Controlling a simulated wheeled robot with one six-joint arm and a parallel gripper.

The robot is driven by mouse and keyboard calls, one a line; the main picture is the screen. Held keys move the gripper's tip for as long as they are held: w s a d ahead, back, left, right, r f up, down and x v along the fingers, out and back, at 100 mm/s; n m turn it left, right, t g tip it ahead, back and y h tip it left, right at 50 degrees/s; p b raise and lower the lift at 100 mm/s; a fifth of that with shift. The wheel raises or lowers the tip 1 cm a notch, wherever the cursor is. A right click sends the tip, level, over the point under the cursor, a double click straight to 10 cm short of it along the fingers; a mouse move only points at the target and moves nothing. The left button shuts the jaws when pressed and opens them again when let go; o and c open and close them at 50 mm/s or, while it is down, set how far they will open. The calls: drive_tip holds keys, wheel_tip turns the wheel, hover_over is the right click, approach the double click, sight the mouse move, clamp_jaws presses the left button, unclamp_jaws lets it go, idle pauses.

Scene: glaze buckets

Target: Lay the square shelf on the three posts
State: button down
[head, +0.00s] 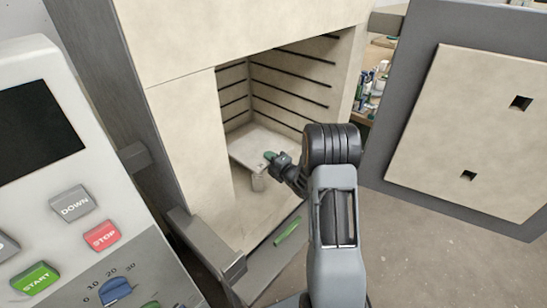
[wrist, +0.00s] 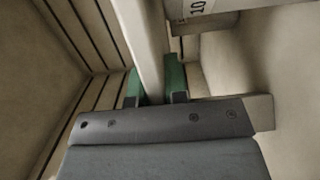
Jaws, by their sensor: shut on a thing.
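The square shelf (head: 250,138) is a pale, flat slab inside the open kiln and looks about level. My gripper (head: 272,158) reaches in from the right and is shut on the shelf's near edge. In the wrist view the shelf (wrist: 146,45) shows edge-on between the green fingertips (wrist: 151,90). One pale post (head: 258,183) stands under the shelf's near corner. A pale piece marked "10" (wrist: 196,8), perhaps a post, shows in the wrist view. The other posts are hidden. I cannot tell whether the shelf touches the posts.
The kiln's walls (head: 290,85) with dark grooves close in around the shelf. The kiln door (head: 465,120) stands open at the right. A control panel (head: 75,190) is at the left. A green strip (head: 287,231) lies on the front sill.

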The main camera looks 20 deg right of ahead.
drive_tip(key=shift+f+b, duration=0.2)
drive_tip(key=shift+b, duration=0.25)
drive_tip(key=c, duration=1.6)
unclamp_jaws()
drive_tip(key=shift+f, duration=0.15)
drive_tip(key=o, duration=0.5)
drive_tip(key=shift+c, duration=0.2)
